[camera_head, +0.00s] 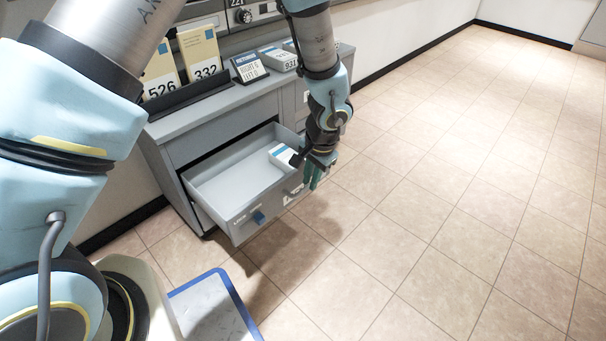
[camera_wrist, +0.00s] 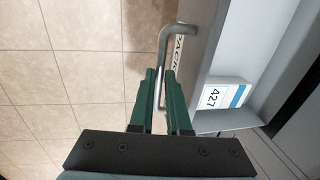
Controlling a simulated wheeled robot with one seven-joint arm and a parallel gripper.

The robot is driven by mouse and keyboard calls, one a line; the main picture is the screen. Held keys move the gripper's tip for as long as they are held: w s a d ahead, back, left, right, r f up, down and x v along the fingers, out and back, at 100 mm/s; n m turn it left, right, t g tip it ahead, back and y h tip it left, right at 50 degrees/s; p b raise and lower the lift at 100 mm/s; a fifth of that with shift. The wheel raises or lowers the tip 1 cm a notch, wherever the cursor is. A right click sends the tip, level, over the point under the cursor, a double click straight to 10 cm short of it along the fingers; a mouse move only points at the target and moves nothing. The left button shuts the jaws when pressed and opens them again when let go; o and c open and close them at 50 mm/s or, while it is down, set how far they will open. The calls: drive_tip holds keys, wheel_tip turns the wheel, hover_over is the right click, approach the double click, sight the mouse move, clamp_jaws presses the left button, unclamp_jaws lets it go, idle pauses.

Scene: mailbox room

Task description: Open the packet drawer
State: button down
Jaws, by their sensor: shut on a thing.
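The packet drawer (camera_head: 225,183) is pulled well out of the grey cabinet, and its inside shows. A white and blue box marked 427 (camera_wrist: 222,95) lies in it; the box also shows in the head view (camera_head: 280,154), near my gripper. My gripper (camera_head: 314,180) is at the right part of the drawer front. In the wrist view its green fingers (camera_wrist: 160,82) are shut on the metal drawer handle (camera_wrist: 163,42), beside a partly hidden "PACK…" label. In the head view my wrist hides most of the handle.
A blue-edged tray (camera_head: 215,305) is at the bottom. Tiled floor (camera_head: 440,180) is clear to the right.

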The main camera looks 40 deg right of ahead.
drive_tip(key=shift+s, duration=0.1)
drive_tip(key=c, duration=0.9)
unclamp_jaws()
drive_tip(key=shift+r, duration=0.1)
drive_tip(key=r+p, duration=0.1)
drive_tip(key=r, duration=0.2)
drive_tip(key=s+r+p, duration=0.1)
drive_tip(key=r, duration=0.3)
drive_tip(key=s+r+p, duration=0.1)
drive_tip(key=r, duration=0.2)
drive_tip(key=shift+d+r+p, duration=0.2)
drive_tip(key=shift+d+p, duration=0.05)
drive_tip(key=shift+p, duration=0.15)
drive_tip(key=shift+w, duration=0.1)
